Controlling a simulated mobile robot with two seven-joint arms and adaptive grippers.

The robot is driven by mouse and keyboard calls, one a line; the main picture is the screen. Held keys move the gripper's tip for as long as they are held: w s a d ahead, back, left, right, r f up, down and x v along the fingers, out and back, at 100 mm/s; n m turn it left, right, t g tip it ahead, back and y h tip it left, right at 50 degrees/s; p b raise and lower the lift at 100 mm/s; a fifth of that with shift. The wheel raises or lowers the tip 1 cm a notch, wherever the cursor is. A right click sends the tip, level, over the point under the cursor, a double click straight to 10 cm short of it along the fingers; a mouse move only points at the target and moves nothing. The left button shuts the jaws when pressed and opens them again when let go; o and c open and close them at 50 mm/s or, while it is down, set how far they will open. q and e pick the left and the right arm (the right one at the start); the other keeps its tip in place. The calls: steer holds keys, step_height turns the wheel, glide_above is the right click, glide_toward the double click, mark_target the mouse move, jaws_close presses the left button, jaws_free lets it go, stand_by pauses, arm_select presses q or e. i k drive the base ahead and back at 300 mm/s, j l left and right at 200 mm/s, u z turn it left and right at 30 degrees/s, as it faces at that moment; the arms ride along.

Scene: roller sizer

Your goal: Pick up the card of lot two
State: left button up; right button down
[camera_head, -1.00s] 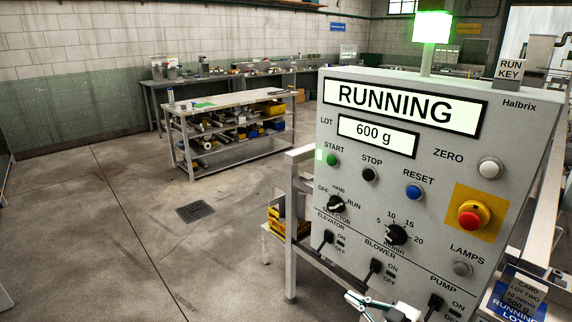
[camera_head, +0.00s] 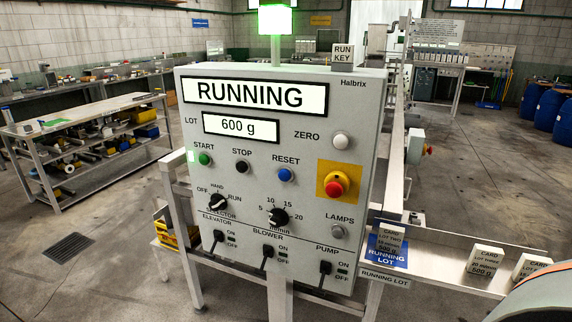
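The card of lot two (camera_head: 391,236) is a small pale block with dark print. It stands on the blue RUNNING LOT pad (camera_head: 386,257), on a light shelf to the right of the control panel. Neither of my grippers shows in the head view, and nothing is seen touching the card.
The grey control panel (camera_head: 368,115) reads RUNNING and 600 g, under a lit green lamp (camera_head: 275,19). The lot three card (camera_head: 485,260) and another card (camera_head: 531,267) stand farther right on the shelf. Bare shelf lies between the pad and the lot three card.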

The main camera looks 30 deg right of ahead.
mark_target(390, 237)
steer(key=z, duration=1.65)
